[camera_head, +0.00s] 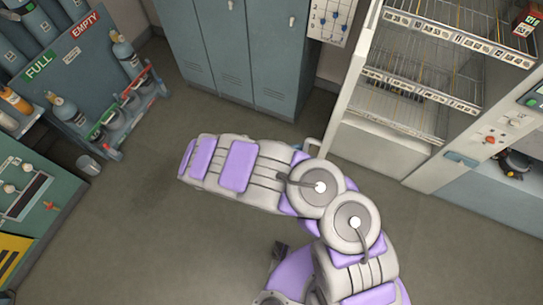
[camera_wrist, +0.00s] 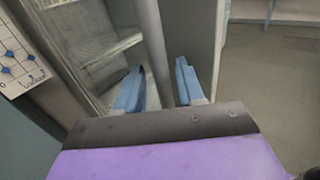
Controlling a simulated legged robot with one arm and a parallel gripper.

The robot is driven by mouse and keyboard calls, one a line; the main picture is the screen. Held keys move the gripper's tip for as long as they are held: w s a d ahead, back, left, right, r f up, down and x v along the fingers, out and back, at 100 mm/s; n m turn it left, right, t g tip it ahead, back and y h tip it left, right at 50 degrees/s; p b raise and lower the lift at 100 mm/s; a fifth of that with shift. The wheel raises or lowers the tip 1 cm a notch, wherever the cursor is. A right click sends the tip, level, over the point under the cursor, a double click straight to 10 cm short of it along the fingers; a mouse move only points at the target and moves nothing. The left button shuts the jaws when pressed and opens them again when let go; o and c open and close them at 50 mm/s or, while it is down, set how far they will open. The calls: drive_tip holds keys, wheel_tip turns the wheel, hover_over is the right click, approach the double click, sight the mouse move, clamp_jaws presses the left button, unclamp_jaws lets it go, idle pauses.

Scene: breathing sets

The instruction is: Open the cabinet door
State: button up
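The cabinet (camera_head: 347,85) stands at the upper right in the head view, a tall pale-framed unit with wire shelves. In the wrist view, its front (camera_wrist: 98,45) fills the upper left, with a shelf showing behind what looks like glass. A grey upright bar (camera_wrist: 152,45), apparently the door handle, runs down between the two blue fingers of my gripper (camera_wrist: 158,82). The fingers are apart, one on each side of the bar; I cannot tell whether either touches it. In the head view my gripper (camera_head: 312,146) is mostly hidden behind my arm, near the cabinet's lower left corner.
Blue-grey lockers (camera_head: 235,50) stand left of the cabinet. A bench with controls (camera_head: 490,140) adjoins it at the right. A gas cylinder rack (camera_head: 75,75) and a green console (camera_head: 35,195) are at the left. The floor (camera_head: 140,220) between is clear.

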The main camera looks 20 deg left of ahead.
drive_tip(key=b+v, duration=0.1)
drive_tip(key=v, duration=1.6)
drive_tip(key=shift+a+f+b, duration=0.15)
drive_tip(key=shift+a+b, duration=0.1)
drive_tip(key=shift+b, duration=0.1)
drive_tip(key=shift+s, duration=0.1)
idle(0.3)
